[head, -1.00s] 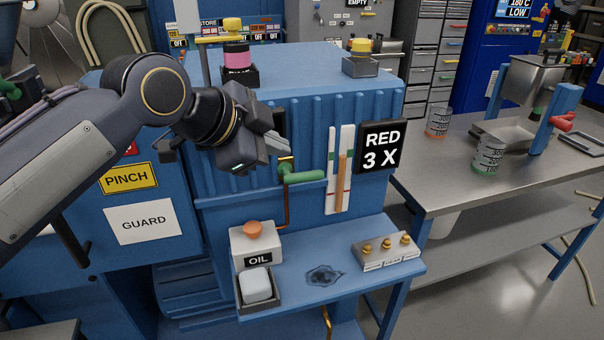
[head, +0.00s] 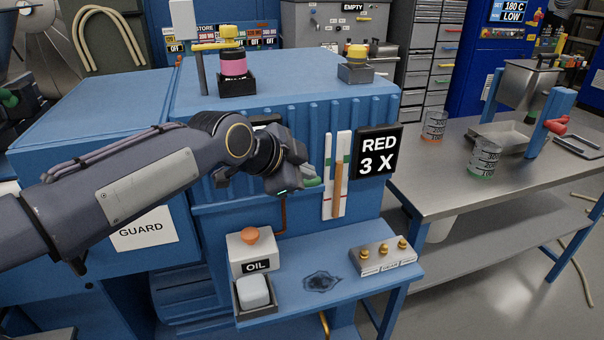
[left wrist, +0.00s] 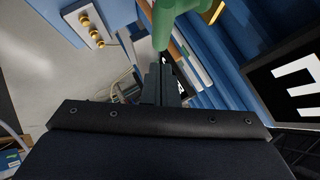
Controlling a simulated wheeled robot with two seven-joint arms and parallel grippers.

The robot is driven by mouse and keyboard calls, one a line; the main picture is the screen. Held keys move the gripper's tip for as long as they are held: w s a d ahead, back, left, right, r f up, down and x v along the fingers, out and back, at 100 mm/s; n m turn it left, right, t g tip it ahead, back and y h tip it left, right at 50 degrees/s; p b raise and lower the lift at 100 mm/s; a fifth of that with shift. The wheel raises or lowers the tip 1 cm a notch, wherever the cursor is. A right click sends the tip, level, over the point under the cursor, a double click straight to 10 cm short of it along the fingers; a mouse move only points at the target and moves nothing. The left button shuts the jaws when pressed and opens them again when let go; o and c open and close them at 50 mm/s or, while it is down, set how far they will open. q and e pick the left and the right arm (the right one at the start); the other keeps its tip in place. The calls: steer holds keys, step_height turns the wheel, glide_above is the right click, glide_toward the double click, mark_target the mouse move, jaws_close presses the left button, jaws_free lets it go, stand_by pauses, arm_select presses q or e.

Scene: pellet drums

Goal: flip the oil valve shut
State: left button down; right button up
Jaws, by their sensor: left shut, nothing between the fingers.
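The oil valve's green handle (head: 313,182) is mostly hidden behind my left gripper in the head view; only its right end shows. Its green grip (left wrist: 176,12) also shows at the top of the left wrist view, just beyond the fingertips. My left gripper (head: 309,172) is shut with nothing between its fingers, close by the handle. I cannot tell whether it touches the handle. The closed fingers (left wrist: 161,72) point at the green part in the left wrist view. A copper pipe (head: 284,214) runs down below the valve toward the white OIL box (head: 240,247). My right gripper is not in view.
A gauge board (head: 328,205) and a black RED 3 X sign (head: 376,152) stand just right of the gripper. The blue shelf (head: 340,255) below holds a dark oil stain (head: 322,281) and a block with brass knobs (head: 383,256).

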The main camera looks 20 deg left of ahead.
arm_select(q)
steer(key=shift+w+a+f, duration=0.2)
steer(key=shift+f, duration=0.25)
steer(key=shift+w+a+f, duration=0.2)
steer(key=shift+f, duration=0.25)
steer(key=shift+d+g+p, duration=0.1)
steer(key=shift+g+p, duration=0.2)
steer(key=shift+p, duration=0.35)
steer(key=shift+y, duration=0.3)
